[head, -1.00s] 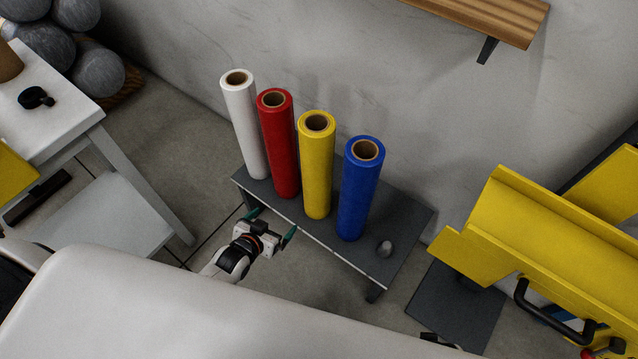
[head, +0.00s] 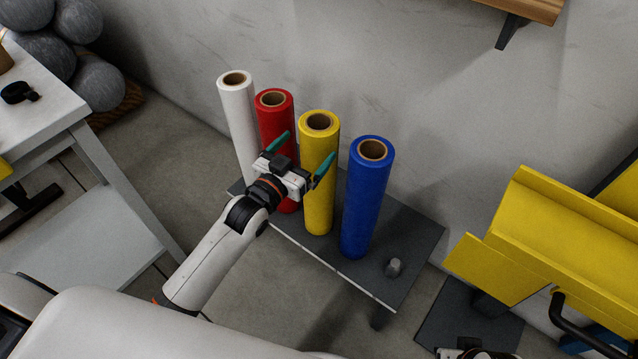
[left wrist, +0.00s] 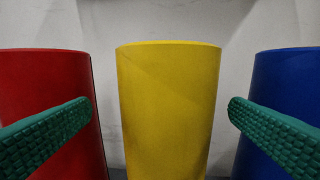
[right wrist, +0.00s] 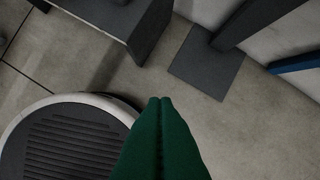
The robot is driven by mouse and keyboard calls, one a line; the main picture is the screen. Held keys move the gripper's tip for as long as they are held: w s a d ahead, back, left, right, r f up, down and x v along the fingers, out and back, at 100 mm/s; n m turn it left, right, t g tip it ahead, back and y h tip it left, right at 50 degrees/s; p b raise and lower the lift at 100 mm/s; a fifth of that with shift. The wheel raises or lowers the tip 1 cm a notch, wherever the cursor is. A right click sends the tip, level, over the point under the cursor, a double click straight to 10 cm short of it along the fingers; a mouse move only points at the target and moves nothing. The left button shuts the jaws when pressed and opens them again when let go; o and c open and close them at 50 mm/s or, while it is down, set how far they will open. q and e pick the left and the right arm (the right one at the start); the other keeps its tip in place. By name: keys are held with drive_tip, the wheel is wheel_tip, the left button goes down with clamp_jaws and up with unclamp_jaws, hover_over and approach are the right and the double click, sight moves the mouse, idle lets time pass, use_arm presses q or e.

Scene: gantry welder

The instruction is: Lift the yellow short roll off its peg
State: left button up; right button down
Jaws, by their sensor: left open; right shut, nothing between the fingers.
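The yellow roll (head: 319,165) stands upright on the dark low bench, between the red roll (head: 275,120) and the blue roll (head: 367,200). My left gripper (head: 301,157) is open in front of it, fingers pointing toward the rolls. In the left wrist view the yellow roll (left wrist: 168,110) is centred between the two green fingers (left wrist: 145,125), apart from both. The peg is hidden inside the roll. My right gripper (right wrist: 160,105) is shut and empty above the floor, away from the rolls.
A white roll (head: 238,125) stands at the left end of the dark bench (head: 418,245). A small grey knob (head: 394,267) sits at its right end. A yellow machine part (head: 540,240) is at right, a white table (head: 45,115) at left. A wall stands behind the rolls.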

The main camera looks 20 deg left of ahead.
use_arm(q)
drive_tip(key=x, duration=0.3)
drive_tip(key=b+x, duration=0.1)
drive_tip(key=x, duration=0.1)
drive_tip(key=shift+d+f, duration=0.1)
drive_tip(key=shift+d, duration=0.2)
use_arm(e)
drive_tip(key=v, duration=0.4)
drive_tip(key=shift+d+r, duration=0.1)
drive_tip(key=shift+r, duration=0.15)
use_arm(q)
drive_tip(key=c, duration=1.8)
drive_tip(key=shift+r, duration=0.45)
drive_tip(key=shift+c, duration=1.2)
drive_tip(key=shift+w+f, duration=0.1)
